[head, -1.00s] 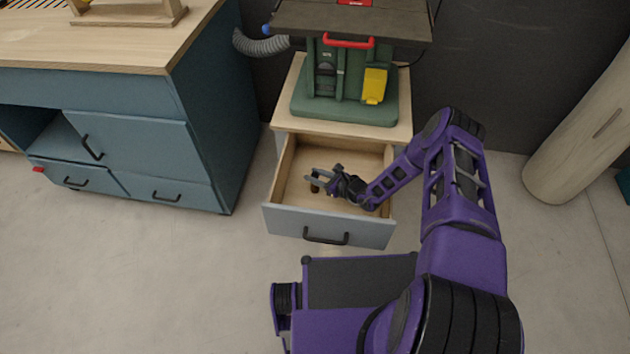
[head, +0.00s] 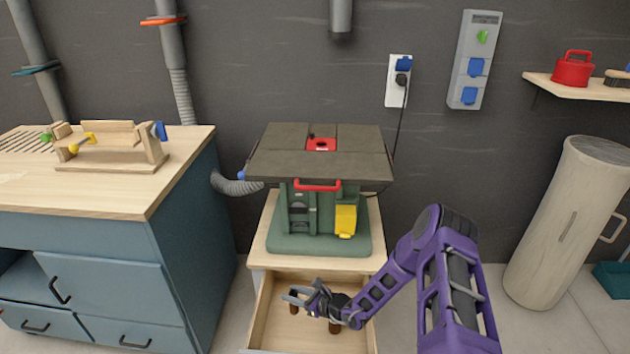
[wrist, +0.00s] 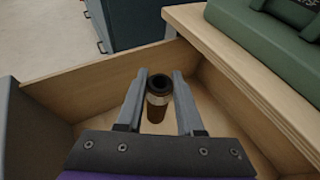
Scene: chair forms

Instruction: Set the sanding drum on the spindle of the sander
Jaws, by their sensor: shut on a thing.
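The sanding drum (wrist: 157,108) is a brown upright cylinder with a dark, hollow top and a pale band. It stands between the fingers of my gripper (wrist: 160,88), which is shut on it inside the open drawer. In the head view, my gripper (head: 289,297) is at the left of the drawer, with the drum (head: 294,309) partly hidden below its fingers. The sander (head: 318,217) is green with a dark table top, on the cabinet above the drawer. A red insert (head: 321,145) sits in its top; the spindle is too small to make out clearly.
The open drawer (head: 262,318) has wooden walls close around my gripper. Another brown piece (head: 335,327) lies below my wrist. A blue workbench (head: 190,262) stands left, with a wooden jig (head: 110,152) on it. A pale cylinder (head: 562,225) leans at right.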

